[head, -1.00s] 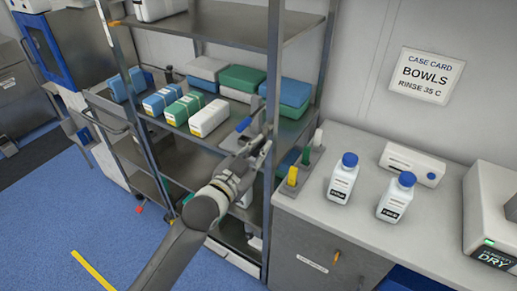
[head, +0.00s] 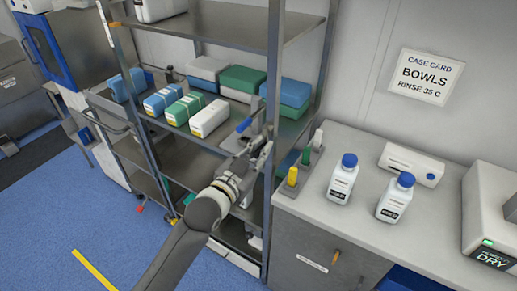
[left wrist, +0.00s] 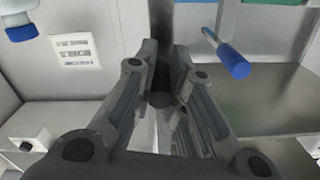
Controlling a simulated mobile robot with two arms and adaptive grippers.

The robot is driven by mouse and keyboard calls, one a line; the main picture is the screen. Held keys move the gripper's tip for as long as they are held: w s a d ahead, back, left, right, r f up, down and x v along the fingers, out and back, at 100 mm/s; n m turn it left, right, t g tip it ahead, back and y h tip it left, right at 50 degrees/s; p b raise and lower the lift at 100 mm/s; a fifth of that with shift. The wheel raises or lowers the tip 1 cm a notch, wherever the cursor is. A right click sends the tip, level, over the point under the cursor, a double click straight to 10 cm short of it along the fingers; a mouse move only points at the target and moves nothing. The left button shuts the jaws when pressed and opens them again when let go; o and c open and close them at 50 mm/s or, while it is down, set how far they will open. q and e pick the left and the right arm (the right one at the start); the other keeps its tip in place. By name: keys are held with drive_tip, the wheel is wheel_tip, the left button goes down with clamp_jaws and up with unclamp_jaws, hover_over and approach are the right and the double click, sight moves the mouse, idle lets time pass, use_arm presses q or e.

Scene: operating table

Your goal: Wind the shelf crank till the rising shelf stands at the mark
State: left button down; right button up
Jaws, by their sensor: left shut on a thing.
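The steel shelf rack (head: 274,60) stands left of the counter. Its middle shelf (head: 222,137) bears several blue, green, white and grey boxes. An orange mark (head: 115,24) sits high on the rack's left front post. My left gripper (head: 262,150) is at the rack's right front post. In the left wrist view its fingers (left wrist: 162,80) are closed around a dark round piece (left wrist: 161,98), which looks like the crank's knob; the fingers hide most of it. A blue-handled lever (head: 244,125) is beside the gripper, apart from the fingers, and shows in the left wrist view (left wrist: 234,62). My right gripper is out of view.
A case card (head: 427,77) is on the wall. Blue floor lies open at lower left.

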use_arm(q)
drive_tip(key=shift+s+d+r+n+p, duration=0.35)
drive_tip(key=shift+d+r+n+p, duration=0.3)
drive_tip(key=shift+n+p, duration=1.4)
drive_tip(key=shift+s+d+r+n+p, duration=0.3)
drive_tip(key=shift+d+r+n+p, duration=0.6)
drive_tip(key=shift+n, duration=2.05)
drive_tip(key=shift+s+d+r+n+p, duration=0.25)
drive_tip(key=shift+s+r+n+p, duration=0.15)
drive_tip(key=shift+n+p, duration=1.8)
drive_tip(key=shift+r+n, duration=0.15)
drive_tip(key=shift+n, duration=0.35)
drive_tip(key=c, duration=1.4)
unclamp_jaws()
drive_tip(key=shift+d, duration=0.1)
drive_tip(key=shift+w+f+b, duration=0.1)
drive_tip(key=shift+f+b, duration=0.1)
drive_tip(key=shift+b, duration=0.1)
drive_tip(key=v, duration=1.2)
